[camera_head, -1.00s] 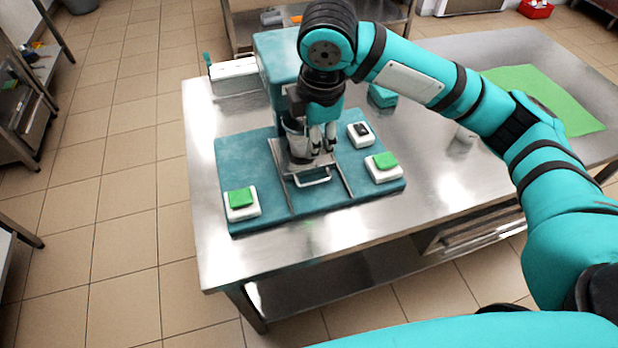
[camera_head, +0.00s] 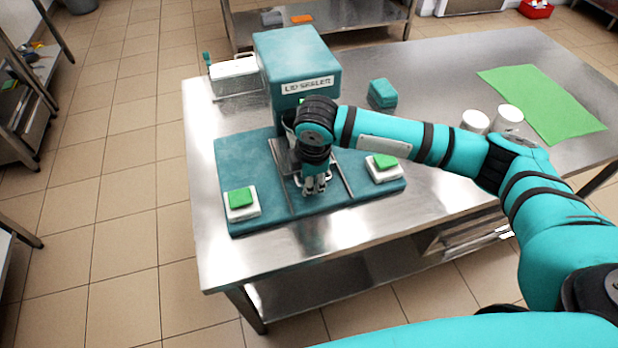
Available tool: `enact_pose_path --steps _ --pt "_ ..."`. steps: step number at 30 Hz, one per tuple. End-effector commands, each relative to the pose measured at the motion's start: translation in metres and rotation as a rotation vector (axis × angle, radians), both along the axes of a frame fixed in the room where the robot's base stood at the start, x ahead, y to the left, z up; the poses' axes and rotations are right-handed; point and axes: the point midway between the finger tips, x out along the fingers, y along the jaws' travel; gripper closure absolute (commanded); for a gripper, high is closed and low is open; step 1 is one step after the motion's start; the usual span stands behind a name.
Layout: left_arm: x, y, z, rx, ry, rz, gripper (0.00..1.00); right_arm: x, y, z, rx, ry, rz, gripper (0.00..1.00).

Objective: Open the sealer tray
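The lid sealer (camera_head: 297,68) is a teal machine on a teal base plate (camera_head: 245,165) at the left of the steel table. Its metal sealer tray (camera_head: 280,155) lies between two rails at the front of the machine. The tray's front handle (camera_head: 298,181) shows beside my fingers. My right gripper (camera_head: 314,190) points down at the handle; its fingertips look close together, and whether they grip the bar is not clear. My wrist hides most of the tray and any cup in it. My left gripper is not in view.
White blocks with green tops (camera_head: 241,203) sit at both front corners of the base (camera_head: 384,167). White cups (camera_head: 508,117), a teal block (camera_head: 382,94) and a green mat (camera_head: 545,100) are on the right. A white box (camera_head: 234,75) stands behind left.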

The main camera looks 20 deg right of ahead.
Motion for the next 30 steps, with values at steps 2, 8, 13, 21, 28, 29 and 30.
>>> enact_pose_path --steps 2,8,13,21,28,29,30 --pt "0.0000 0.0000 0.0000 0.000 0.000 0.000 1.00 0.0002 0.0001 -0.0028 0.000 0.000 0.000 0.67" --pt "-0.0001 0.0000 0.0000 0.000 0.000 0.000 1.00 0.0004 0.0001 -0.0035 0.000 0.000 0.001 0.67" --pt "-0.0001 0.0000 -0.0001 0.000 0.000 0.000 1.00 0.0004 0.0001 -0.0033 0.000 0.000 0.001 0.83" --pt "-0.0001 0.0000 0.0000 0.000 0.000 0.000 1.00 0.0004 0.0001 -0.0030 0.000 0.000 0.001 1.00" --pt "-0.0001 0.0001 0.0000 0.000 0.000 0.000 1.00 0.0004 0.0002 -0.0029 0.000 0.000 0.001 1.00" --pt "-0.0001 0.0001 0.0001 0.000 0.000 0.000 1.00 0.0004 0.0001 -0.0028 0.000 0.000 0.001 1.00" --pt "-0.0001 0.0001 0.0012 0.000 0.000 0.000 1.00 -0.0003 0.0001 -0.0024 0.000 0.000 0.001 1.00"
